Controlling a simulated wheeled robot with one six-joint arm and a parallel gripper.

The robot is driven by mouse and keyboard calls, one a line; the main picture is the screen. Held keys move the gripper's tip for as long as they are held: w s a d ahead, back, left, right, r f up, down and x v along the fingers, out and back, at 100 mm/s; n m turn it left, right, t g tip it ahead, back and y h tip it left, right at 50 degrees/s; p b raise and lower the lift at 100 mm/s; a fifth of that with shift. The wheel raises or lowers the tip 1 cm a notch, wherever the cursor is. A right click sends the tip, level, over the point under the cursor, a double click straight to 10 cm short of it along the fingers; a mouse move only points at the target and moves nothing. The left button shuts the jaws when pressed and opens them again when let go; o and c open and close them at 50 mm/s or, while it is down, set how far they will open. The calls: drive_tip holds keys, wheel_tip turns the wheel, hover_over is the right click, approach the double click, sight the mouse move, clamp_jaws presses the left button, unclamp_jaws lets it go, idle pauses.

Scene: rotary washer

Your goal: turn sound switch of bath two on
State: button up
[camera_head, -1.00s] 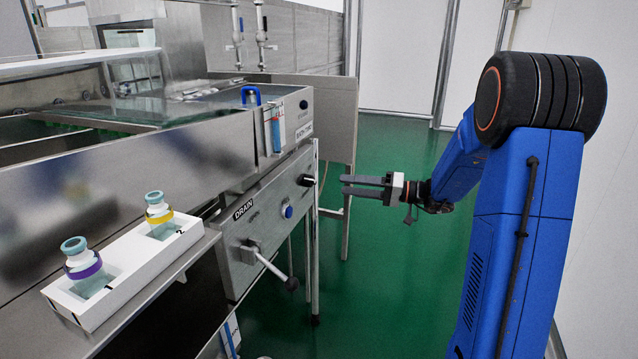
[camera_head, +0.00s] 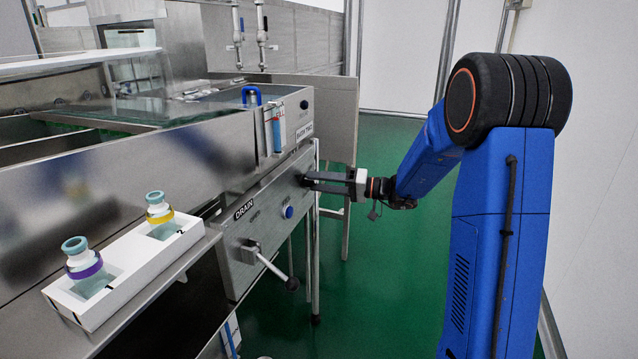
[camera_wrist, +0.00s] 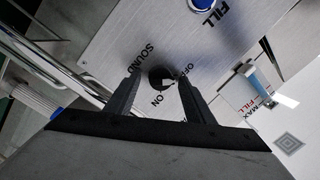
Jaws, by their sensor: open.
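The sound switch (camera_wrist: 161,77) is a round black knob with a light pointer, on a metal panel marked SOUND, OFF and ON. In the wrist view its pointer is towards the OFF mark. My gripper (camera_wrist: 158,88) is open, with one dark finger on either side of the knob; I cannot tell whether they touch it. In the head view my gripper (camera_head: 308,183) reaches from the right to the front panel (camera_head: 268,205), and its fingers hide the knob.
A blue button (camera_head: 288,212) and a drain lever (camera_head: 270,264) sit on the panel left of my gripper. A white rack (camera_head: 120,280) with two bottles stands at the front left. A blue FILL button (camera_wrist: 204,4) shows in the wrist view. Green floor (camera_head: 390,290) is clear.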

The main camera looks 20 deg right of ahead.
drive_tip(key=c, duration=1)
drive_tip(key=shift+m, duration=0.4)
drive_tip(key=m, duration=0.4)
drive_tip(key=shift+f, duration=0.2)
drive_tip(key=m+t, duration=0.1)
drive_tip(key=m, duration=0.3)
drive_tip(key=shift+s+f+m, duration=0.1)
drive_tip(key=shift+m, duration=0.3)
drive_tip(key=m, duration=0.4)
drive_tip(key=m+t, duration=0.1)
drive_tip(key=m, duration=0.4)
drive_tip(key=shift+s+a+f+m+t, duration=0.15)
drive_tip(key=shift+s+m+t, duration=0.05)
drive_tip(key=shift+m+t, duration=0.1)
